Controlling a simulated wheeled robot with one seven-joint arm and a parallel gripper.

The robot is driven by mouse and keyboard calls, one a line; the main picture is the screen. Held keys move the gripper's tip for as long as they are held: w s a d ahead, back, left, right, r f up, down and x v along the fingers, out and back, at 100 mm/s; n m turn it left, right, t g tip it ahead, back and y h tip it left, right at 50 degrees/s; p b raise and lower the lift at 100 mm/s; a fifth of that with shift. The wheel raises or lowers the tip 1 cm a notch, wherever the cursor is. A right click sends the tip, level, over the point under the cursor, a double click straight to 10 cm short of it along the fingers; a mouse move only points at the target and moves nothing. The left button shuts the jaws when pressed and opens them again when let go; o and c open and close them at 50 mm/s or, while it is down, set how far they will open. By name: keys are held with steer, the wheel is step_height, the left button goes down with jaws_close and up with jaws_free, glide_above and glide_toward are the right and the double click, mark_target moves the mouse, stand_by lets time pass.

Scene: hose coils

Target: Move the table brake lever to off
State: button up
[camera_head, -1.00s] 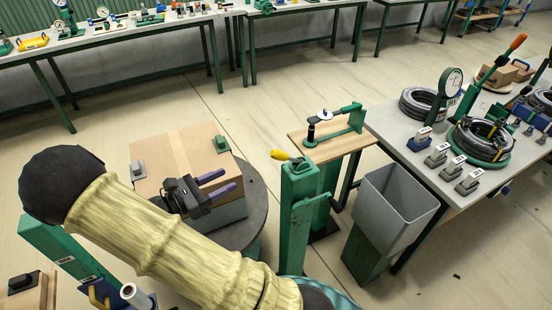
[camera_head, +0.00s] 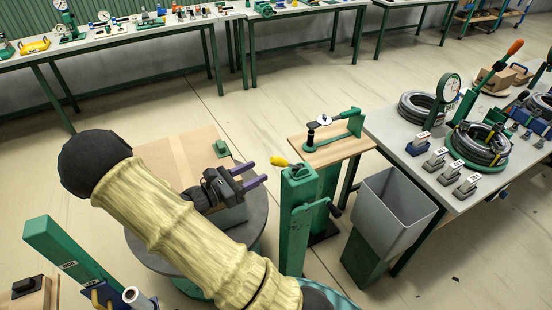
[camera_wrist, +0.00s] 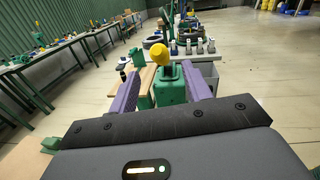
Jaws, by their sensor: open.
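A lever with a yellow handle (camera_head: 281,162) sits on top of a green post (camera_head: 296,215) beside the round grey table (camera_head: 256,222). In the wrist view the yellow handle (camera_wrist: 158,53) shows ahead, between and beyond the two purple fingers. My gripper (camera_head: 257,171) is open and empty, its fingers pointing right toward the post, just left of the handle and apart from it. My gripper (camera_wrist: 164,80) shows its fingers spread in the wrist view. Any on or off marking at the lever is too small to read.
A cardboard box (camera_head: 180,150) stands on the round table, partly hidden by my arm. A wooden-topped stand (camera_head: 335,150) is behind the post, a grey bin (camera_head: 393,210) to its right. A bench (camera_head: 440,185) with hose coils is farther right.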

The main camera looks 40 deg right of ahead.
mark_target(276, 162)
steer(key=d, duration=0.2)
steer(key=d+p, duration=0.1)
steer(key=d, duration=0.5)
steer(key=shift+s+d+p, duration=0.15)
steer(key=shift+s+p, duration=0.2)
steer(key=shift+p, duration=0.05)
jaws_close()
